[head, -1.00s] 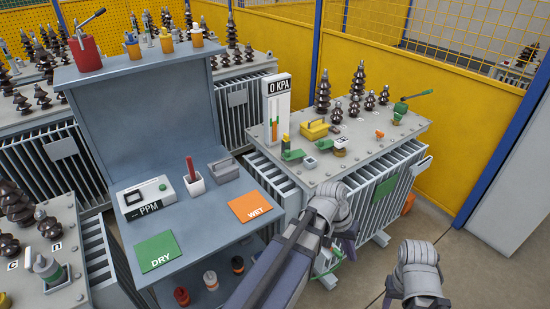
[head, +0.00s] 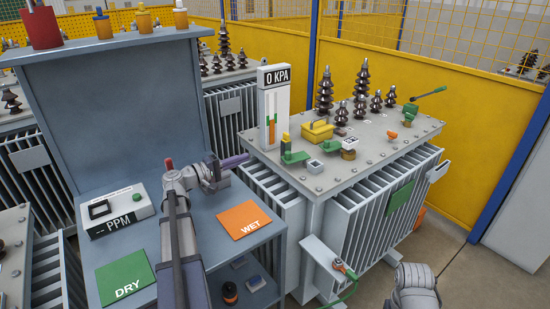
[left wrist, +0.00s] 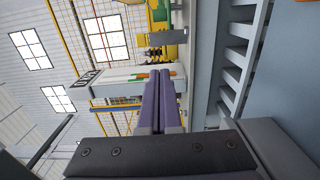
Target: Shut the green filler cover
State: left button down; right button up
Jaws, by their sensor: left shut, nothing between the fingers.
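One is a low green piece (head: 294,157) by a yellow post near the front left corner. The other is a green fitting (head: 410,113) with a long lever at the back right. I cannot tell for sure which is the filler cover. My left gripper (head: 244,159) is shut and empty at the transformer's left edge, below the gauge and apart from both fittings. Its purple fingers (left wrist: 158,75) lie together in the left wrist view. My right gripper (head: 415,285) is low at the right; its fingers are hidden.
The 0 KPA gauge (head: 274,108) stands close above my left fingers. A yellow box (head: 318,131) and brown insulators (head: 362,85) crowd the top. The bench holds a PPM meter (head: 118,210), a green DRY card (head: 125,275) and an orange WET card (head: 245,219).

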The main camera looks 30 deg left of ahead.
pick_arm(q)
jog(key=x, duration=0.3)
jog(key=d+x, duration=0.1)
jog(key=x, duration=0.3)
jog(key=s+d+x, duration=0.1)
jog(key=x, duration=0.2)
jog(key=shift+w+d, duration=0.25)
jog(key=shift+s+d, duration=0.1)
jog(key=shift+d, duration=0.7)
jog(key=shift+s+d+n+t+y, duration=0.3)
jog(key=shift+n+y, duration=0.1)
jog(key=shift+y, duration=0.2)
